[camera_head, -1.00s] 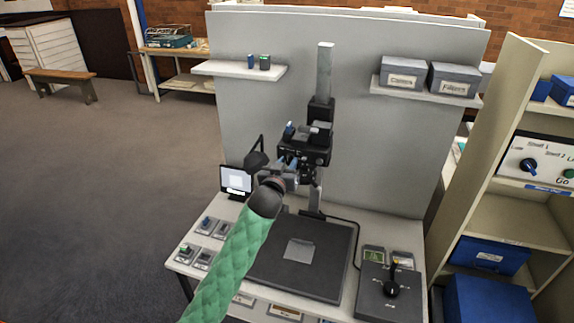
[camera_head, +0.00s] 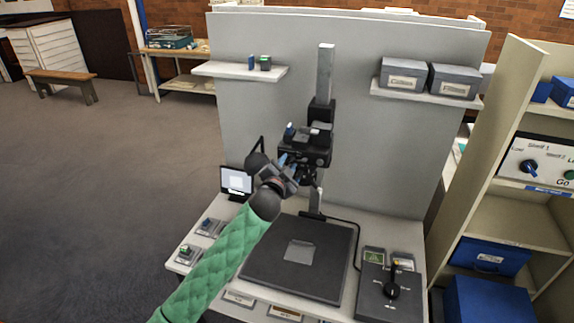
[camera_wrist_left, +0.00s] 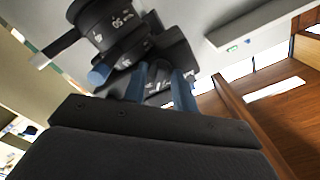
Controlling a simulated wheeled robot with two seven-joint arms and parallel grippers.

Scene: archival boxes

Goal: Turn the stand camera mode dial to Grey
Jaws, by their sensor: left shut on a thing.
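The black stand camera (camera_head: 318,155) hangs on the grey upright column above the dark baseboard. My left gripper (camera_head: 285,160) reaches up to the camera's lower left side. In the left wrist view its two blue fingers (camera_wrist_left: 160,88) are shut on a small dark part with white marks, which looks like the mode dial (camera_wrist_left: 158,86). The fingers hide much of it, and I cannot read its setting. A black ring with white numbers (camera_wrist_left: 110,22) shows on the camera beside the fingers. My right gripper is not in view.
The baseboard (camera_head: 265,262) carries a grey sheet (camera_head: 299,251). A small screen (camera_head: 236,182) stands at left. A control box with a black lever (camera_head: 391,290) is at right. A grey panel (camera_head: 400,150) stands close behind the camera.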

